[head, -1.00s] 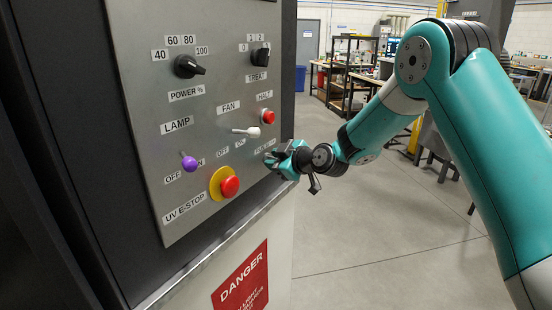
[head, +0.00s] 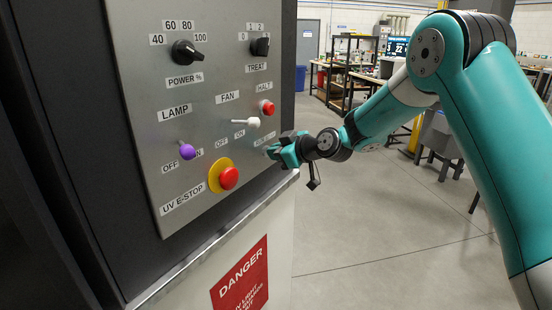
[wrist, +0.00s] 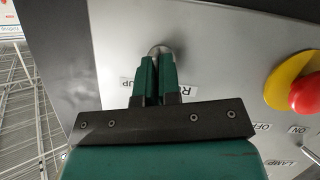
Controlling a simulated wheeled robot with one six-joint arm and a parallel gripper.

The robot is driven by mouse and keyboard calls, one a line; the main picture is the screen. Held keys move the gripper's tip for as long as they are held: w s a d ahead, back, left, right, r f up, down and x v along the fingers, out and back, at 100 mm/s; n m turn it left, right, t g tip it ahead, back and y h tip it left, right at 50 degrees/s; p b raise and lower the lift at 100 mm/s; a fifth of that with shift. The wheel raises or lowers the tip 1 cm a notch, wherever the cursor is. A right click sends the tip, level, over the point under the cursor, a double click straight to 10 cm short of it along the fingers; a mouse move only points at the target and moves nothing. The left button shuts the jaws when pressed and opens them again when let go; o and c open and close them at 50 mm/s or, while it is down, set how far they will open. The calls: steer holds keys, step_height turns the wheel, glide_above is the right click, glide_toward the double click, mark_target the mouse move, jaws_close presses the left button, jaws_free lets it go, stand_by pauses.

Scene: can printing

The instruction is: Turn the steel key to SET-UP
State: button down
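The steel key sits at the lower right of the grey control panel (head: 205,108). Its round metal collar (wrist: 159,49) shows just beyond my fingertips in the wrist view. My gripper (head: 271,151) is at the key, and its two green fingers (wrist: 157,72) are close together, one on each side of a narrow gap. They appear shut on the key's handle, which they hide. The ends of the key's labels, an "R" (wrist: 186,92) and "UP" (wrist: 125,83), show beside the fingers. Which position the key points to cannot be told.
A red UV E-stop (head: 229,178) on a yellow ring is left of my gripper. A HALT button (head: 267,107) and white FAN switch (head: 252,122) are above. A purple LAMP switch (head: 187,151) is farther left.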

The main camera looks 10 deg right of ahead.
steer(key=m+b, duration=0.1)
steer(key=m+g+y+b, duration=0.1)
steer(key=m, duration=0.1)
steer(key=shift+w+d+f+y, duration=0.1)
steer(key=shift+d+f+y, duration=0.05)
steer(key=shift+y, duration=0.15)
steer(key=shift+w+m+g+y+b, duration=0.1)
steer(key=shift+m+g+y+b, duration=0.15)
steer(key=shift+m+g+y, duration=0.4)
steer(key=shift+m+g+y+b, duration=0.15)
steer(key=shift+m+y+b, duration=0.1)
steer(key=shift+m, duration=0.7)
steer(key=c, duration=1.3)
jaws_free()
steer(key=b+v, duration=0.5)
steer(key=v, duration=1.2)
steer(key=shift+d, duration=0.25)
